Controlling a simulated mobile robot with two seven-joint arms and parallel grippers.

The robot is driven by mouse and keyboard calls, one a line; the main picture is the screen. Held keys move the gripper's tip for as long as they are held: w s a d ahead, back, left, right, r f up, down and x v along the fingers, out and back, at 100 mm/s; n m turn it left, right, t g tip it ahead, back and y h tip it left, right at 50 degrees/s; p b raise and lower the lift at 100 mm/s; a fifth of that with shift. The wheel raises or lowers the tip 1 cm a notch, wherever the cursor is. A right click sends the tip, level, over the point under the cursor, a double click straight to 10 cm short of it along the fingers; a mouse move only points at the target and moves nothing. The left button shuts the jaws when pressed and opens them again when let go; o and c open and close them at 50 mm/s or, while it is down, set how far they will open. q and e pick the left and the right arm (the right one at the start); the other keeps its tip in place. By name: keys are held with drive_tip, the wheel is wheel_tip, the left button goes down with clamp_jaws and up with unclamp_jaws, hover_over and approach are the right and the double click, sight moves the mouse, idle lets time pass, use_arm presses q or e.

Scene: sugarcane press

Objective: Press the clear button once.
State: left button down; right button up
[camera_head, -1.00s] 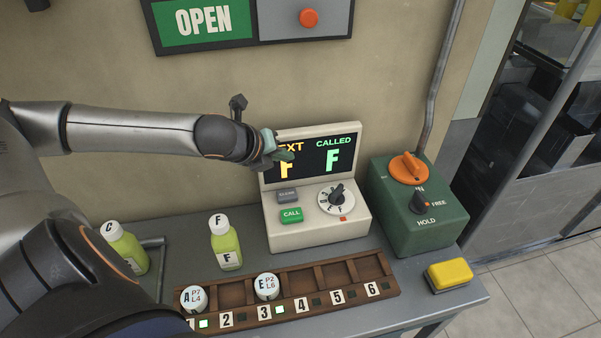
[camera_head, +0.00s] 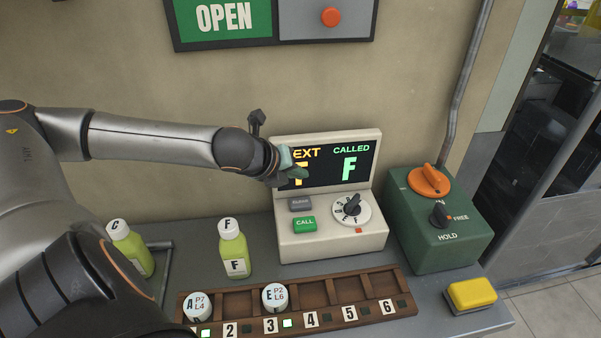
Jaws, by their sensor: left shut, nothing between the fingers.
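The grey clear button (camera_head: 301,204) sits on the sloped front of the white caller console (camera_head: 330,243), above the green CALL button (camera_head: 304,223) and left of the dial (camera_head: 351,210). Its lettering is small and blurred. The console's screen (camera_head: 349,166) reads NEXT and CALLED, with a green F under CALLED; my gripper partly covers its left side. My left gripper (camera_head: 297,173) is shut and empty, in front of the screen's left part and above the clear button, apart from it. My right gripper is not in view.
Bottles C (camera_head: 132,248) and F (camera_head: 233,250) stand left of the console. A green box (camera_head: 440,232) and a yellow block (camera_head: 471,294) are at right.

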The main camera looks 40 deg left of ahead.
sight(308, 197)
use_arm(q)
wheel_tip(308, 197, down, 3)
drive_tip(key=shift+r+b, duration=0.15)
drive_tip(key=shift+b, duration=1)
drive_tip(key=shift+f+b, duration=0.7)
drive_tip(key=shift+f, duration=0.7)
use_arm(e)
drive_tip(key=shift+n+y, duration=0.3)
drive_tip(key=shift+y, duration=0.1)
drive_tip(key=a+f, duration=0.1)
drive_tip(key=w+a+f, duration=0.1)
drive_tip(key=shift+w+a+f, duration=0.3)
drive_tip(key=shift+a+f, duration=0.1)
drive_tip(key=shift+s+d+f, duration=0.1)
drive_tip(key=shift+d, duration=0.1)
use_arm(q)
drive_tip(key=shift+f, duration=0.1)
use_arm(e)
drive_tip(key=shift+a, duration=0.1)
use_arm(q)
drive_tip(key=shift+f, duration=0.35)
